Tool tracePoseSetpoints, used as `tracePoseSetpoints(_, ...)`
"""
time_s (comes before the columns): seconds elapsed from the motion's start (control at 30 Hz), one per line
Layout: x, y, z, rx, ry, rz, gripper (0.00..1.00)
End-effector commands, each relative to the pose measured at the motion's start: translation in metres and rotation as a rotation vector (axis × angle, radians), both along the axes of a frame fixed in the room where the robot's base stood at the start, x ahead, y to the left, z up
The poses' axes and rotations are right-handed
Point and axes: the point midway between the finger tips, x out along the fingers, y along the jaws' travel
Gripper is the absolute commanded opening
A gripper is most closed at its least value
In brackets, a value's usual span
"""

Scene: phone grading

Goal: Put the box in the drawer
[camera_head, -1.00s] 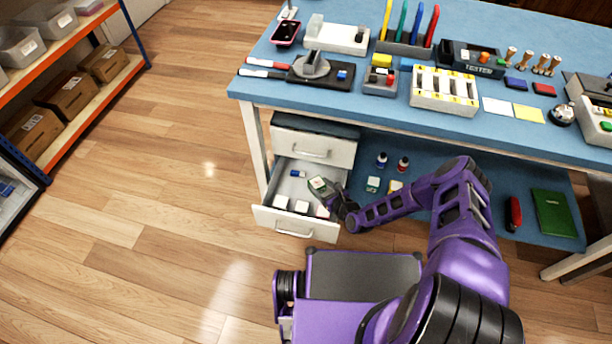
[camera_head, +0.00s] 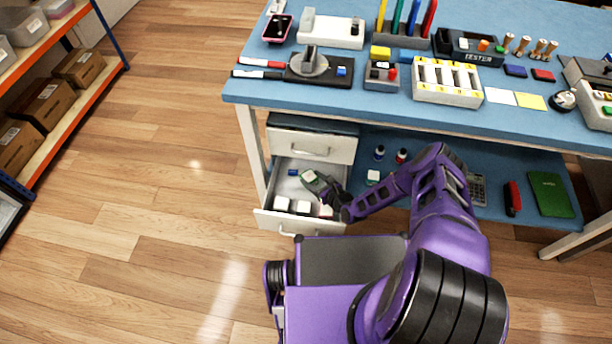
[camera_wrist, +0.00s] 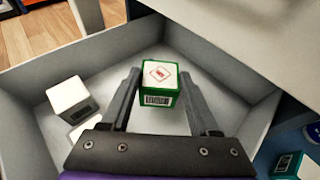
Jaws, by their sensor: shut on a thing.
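The box (camera_head: 309,176) is a small green cube with a white top and a red diamond mark. My gripper (camera_head: 317,184) is shut on it. In the wrist view the box (camera_wrist: 160,84) sits between the two fingers (camera_wrist: 160,76), over the inside of the drawer. The lower drawer (camera_head: 267,219) is pulled open under the left end of the bench; its pale walls also show in the wrist view (camera_wrist: 65,62). I cannot tell whether the box touches the drawer floor.
Several white-topped items, such as one at the front left (camera_head: 281,203), and a blue item (camera_head: 293,172) lie in the drawer. The closed upper drawer (camera_head: 311,147) is just above. The blue bench (camera_head: 420,110) overhangs. The drawer's middle floor is clear.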

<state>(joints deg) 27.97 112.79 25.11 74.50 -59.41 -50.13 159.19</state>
Motion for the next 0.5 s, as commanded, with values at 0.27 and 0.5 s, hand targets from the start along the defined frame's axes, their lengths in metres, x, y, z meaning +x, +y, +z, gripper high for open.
tracePoseSetpoints(0.27,-0.001,-0.0055,-0.0048,0.0,0.0,-0.002,0.05)
tracePoseSetpoints(0.5,-0.0009,-0.0053,-0.0052,0.0,0.0,-0.001,0.05)
